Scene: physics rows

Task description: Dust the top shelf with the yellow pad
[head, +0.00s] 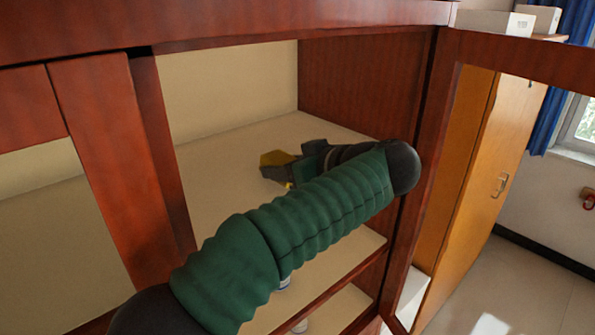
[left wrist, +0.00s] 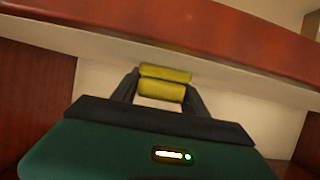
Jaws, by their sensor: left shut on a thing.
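The yellow pad (head: 277,158) is at the tip of my left gripper (head: 290,172), over the cream top shelf (head: 222,167) of the red-brown cabinet. In the left wrist view the pad (left wrist: 163,82) sits between the two dark fingers of my left gripper (left wrist: 162,90), which is shut on it. My green-sleeved left arm reaches in through the open cabinet front and covers part of the shelf. Whether the pad touches the shelf surface cannot be told. My right gripper is in neither view.
A wooden upright (head: 118,150) stands left of the opening. The open door frame (head: 425,180) is close to my arm at right. A lower shelf (head: 335,312) lies below. A tan wardrobe (head: 490,150) stands beyond, with white boxes (head: 495,23) at top right.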

